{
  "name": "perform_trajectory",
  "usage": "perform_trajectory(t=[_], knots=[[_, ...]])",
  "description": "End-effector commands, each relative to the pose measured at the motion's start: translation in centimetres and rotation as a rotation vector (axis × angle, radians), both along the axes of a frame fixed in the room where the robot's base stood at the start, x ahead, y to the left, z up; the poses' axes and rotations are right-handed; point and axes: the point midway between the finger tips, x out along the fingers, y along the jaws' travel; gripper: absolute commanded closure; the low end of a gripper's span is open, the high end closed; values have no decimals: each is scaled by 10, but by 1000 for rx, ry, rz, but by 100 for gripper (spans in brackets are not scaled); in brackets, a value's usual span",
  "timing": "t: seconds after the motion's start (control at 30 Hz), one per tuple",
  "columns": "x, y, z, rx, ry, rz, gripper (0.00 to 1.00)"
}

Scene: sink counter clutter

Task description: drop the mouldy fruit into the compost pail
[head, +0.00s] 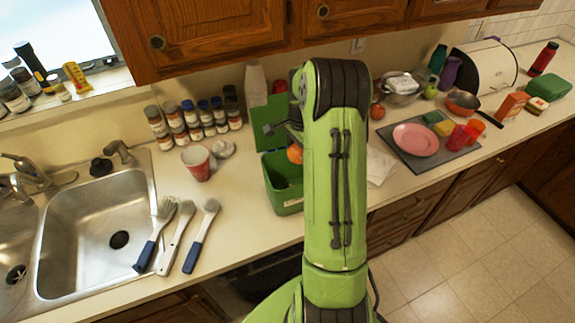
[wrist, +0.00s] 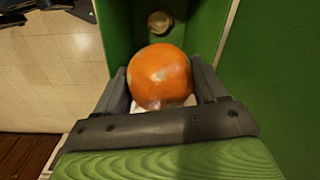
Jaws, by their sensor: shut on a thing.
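My gripper (wrist: 163,78) is shut on an orange fruit (wrist: 161,76), with one finger on each side of it. The fruit has a pale patch on its surface. In the head view the fruit (head: 295,154) shows at the left edge of my arm, which hides most of the gripper. The green compost pail (head: 285,208) stands upright on the counter with its lid (head: 270,115) open at the back. The fruit is over the pail's opening. In the wrist view a small round brownish thing (wrist: 160,21) lies inside the pail.
A red cup (head: 197,163) and several spice jars (head: 190,122) stand left of the pail. Several brushes (head: 176,235) lie between pail and sink (head: 95,235). To the right, a dark mat (head: 408,158) holds a pink plate (head: 415,140). Cabinets (head: 200,35) hang above.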

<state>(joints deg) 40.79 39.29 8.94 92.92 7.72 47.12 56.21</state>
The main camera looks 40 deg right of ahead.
Motion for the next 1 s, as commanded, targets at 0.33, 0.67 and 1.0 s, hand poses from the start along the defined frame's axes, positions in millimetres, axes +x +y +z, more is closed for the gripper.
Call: perform_trajectory(t=[0.33, 0.67, 1.0], knots=[[1, 0, -40, 0, -2, 2, 70], [1, 0, -37, 0, -2, 2, 14], [1, 0, -35, 0, -2, 3, 0]])
